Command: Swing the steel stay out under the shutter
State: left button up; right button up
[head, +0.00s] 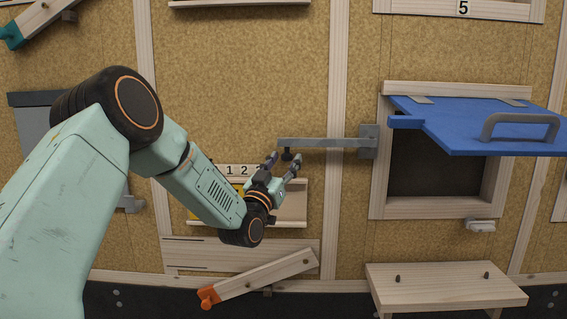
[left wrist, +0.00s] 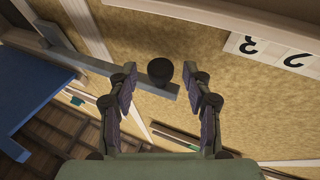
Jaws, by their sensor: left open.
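The steel stay (head: 325,143) is a flat grey bar reaching left from a wall bracket (head: 368,142), beside the window opening. A dark knob (head: 287,154) hangs below its free left end. The blue shutter (head: 475,122) is raised, sticking out above the opening, and the stay is not under it. My left gripper (head: 284,160) is open at the knob. In the left wrist view the knob (left wrist: 160,70) lies between the open fingertips (left wrist: 160,80), with gaps on both sides, and the stay (left wrist: 110,70) runs off to the upper left. My right gripper is not shown.
A small shelf with number cards (head: 240,170) is behind my left gripper. A wooden bar with an orange end (head: 262,278) is below it. A wooden ledge (head: 445,284) juts out under the window (head: 437,176). The space in front of the window looks clear.

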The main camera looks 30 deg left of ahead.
pick_arm(q)
jog(key=shift+c, duration=0.4)
grip_shut()
